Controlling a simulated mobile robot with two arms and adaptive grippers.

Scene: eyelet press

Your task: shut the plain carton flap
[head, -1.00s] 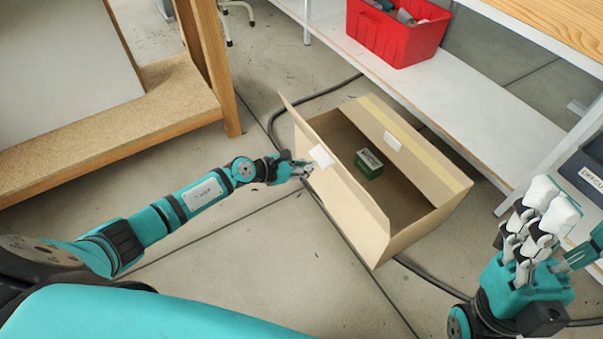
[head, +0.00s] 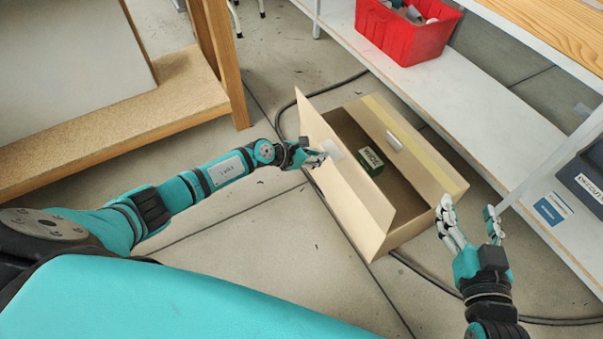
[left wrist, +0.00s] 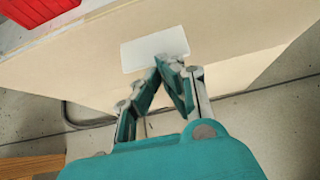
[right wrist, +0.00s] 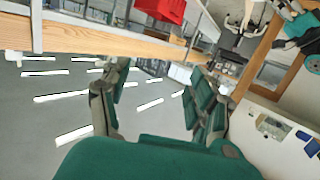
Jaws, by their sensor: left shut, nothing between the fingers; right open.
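An open carton (head: 408,235) stands on the floor with a green box (head: 371,160) inside. Its near flap (head: 345,185) is plain cardboard with a white label and stands raised, leaning over the opening. The far flap (head: 418,143) has a yellowish strip and a small white label. My left gripper (head: 322,154) is shut and empty, at the outer face of the near flap by its label; the left wrist view shows the fingertips (left wrist: 172,64) at the lower edge of that label (left wrist: 155,48). Contact is unclear. My right gripper (head: 470,212) is open and empty, right of the carton.
A red bin (head: 405,38) stands on the white lower shelf (head: 490,110) behind the carton. A dark bin (head: 585,175) is at the right. A wooden bench frame (head: 110,135) is at the left. A cable runs along the floor around the carton.

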